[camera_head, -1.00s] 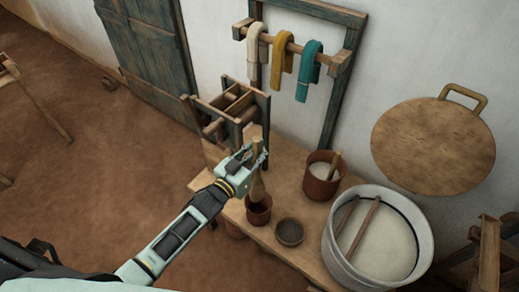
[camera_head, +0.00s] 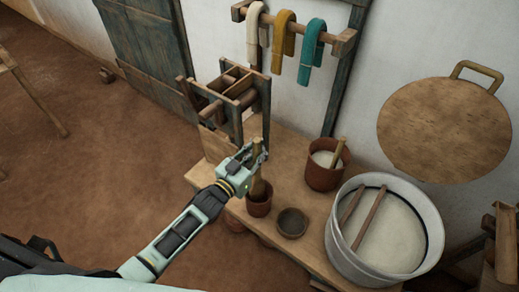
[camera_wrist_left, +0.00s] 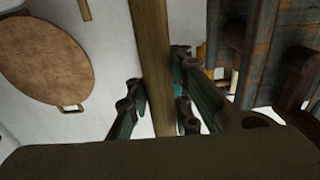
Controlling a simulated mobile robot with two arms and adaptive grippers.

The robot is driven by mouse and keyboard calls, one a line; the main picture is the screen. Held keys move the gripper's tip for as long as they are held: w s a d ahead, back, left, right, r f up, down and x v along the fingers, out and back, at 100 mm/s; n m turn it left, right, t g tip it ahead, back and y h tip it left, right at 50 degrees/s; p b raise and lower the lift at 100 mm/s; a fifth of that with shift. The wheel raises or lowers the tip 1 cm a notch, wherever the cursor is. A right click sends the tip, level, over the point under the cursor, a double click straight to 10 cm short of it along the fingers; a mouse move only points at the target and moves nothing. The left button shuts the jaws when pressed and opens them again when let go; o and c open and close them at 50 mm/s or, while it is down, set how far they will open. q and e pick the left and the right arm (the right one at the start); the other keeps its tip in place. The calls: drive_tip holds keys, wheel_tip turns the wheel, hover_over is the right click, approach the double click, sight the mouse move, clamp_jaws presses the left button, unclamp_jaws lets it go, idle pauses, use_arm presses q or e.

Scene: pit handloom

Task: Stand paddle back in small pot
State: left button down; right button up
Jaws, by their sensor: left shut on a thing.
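My left gripper (camera_head: 258,157) is shut on the upper handle of the wooden paddle (camera_head: 259,188) and holds it nearly upright. The paddle's wide lower end is at the mouth of the small reddish-brown pot (camera_head: 259,208) and seems to reach inside. Whether it touches the bottom is hidden. In the left wrist view the paddle's handle (camera_wrist_left: 152,50) runs upright between the dark fingers of my left gripper (camera_wrist_left: 160,105). My right gripper does not show.
A small dark bowl (camera_head: 292,222) stands right of the small pot on the bench (camera_head: 300,160). A larger pot with a stick (camera_head: 325,176) and a big metal tub (camera_head: 336,232) stand further right. A wooden frame (camera_head: 217,143) stands behind left.

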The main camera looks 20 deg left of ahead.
use_arm(q)
drive_tip(key=shift+f+b, duration=2.8)
drive_tip(key=shift+f, duration=0.8)
drive_tip(key=c, duration=1.6)
unclamp_jaws()
drive_tip(key=shift+o, duration=0.4)
drive_tip(key=shift+s+f, duration=0.1)
